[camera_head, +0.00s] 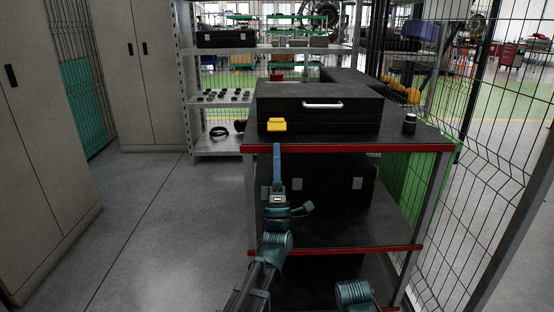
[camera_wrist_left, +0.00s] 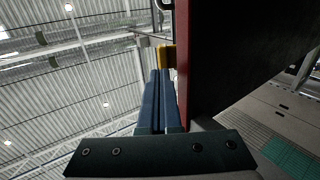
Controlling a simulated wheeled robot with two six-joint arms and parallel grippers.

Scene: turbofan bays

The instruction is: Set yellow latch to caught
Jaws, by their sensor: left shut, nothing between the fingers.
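The yellow latch (camera_head: 277,125) is on the front left of a black case (camera_head: 330,104) that lies on the cart's top shelf. In the left wrist view the yellow latch (camera_wrist_left: 167,56) shows just past the fingertips. My left gripper (camera_head: 277,147) points up at the latch from below, in front of the red shelf edge. Its blue fingers (camera_wrist_left: 159,85) are together with nothing between them. I cannot tell whether the tips touch the latch, nor whether the latch is caught. My right gripper is not in view.
The cart's red front edge (camera_head: 350,148) runs beside my left fingers. A small dark cylinder (camera_head: 409,123) stands on the top shelf at the right. Another black case (camera_head: 325,182) sits on the shelf below. Wire fencing is at the right; the floor at left is clear.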

